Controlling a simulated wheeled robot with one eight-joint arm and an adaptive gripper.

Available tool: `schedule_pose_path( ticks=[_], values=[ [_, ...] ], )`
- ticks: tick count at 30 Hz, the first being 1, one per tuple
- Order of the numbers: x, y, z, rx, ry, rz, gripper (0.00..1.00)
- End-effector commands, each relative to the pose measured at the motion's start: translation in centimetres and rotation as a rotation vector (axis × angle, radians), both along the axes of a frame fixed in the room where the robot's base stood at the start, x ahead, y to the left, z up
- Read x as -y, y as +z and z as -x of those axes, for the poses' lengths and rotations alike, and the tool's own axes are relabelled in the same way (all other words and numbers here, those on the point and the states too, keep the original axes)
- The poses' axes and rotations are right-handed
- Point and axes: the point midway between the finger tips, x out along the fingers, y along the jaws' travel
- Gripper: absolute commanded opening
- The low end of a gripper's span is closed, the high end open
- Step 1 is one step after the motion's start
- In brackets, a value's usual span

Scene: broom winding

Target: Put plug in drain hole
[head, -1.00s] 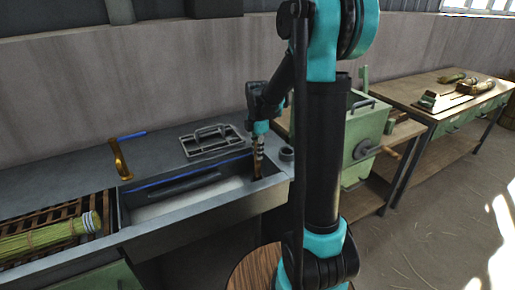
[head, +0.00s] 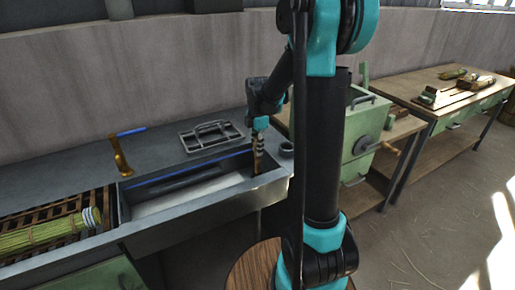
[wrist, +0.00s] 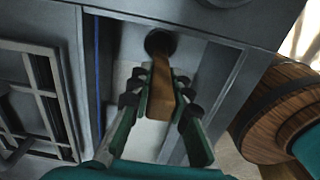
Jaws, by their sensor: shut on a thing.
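The plug (wrist: 162,88) looks like a long brown wooden piece, held between the two fingers of my gripper (wrist: 162,92) in the wrist view. Its far end meets the lower edge of the dark round drain hole (wrist: 159,41); I cannot tell whether it touches or enters it. In the head view my gripper (head: 258,147) points down into the right end of the sink (head: 187,201), with the brown plug (head: 257,163) below it. The drain hole is hidden there.
A grey rack (head: 211,136) lies on the counter behind the sink. A brass tap (head: 121,158) with a blue handle stands at the left. A straw broom (head: 45,234) lies on a wooden grate. A green machine (head: 366,133) stands right of my arm.

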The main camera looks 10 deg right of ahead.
Motion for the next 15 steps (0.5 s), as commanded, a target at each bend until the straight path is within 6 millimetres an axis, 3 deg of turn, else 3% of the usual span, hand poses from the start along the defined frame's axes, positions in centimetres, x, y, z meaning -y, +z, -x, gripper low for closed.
schedule_pose_path(
  ticks=[15],
  values=[
    [0.00,-0.34,-0.04,0.000,0.000,0.000,0.00]
  ],
)
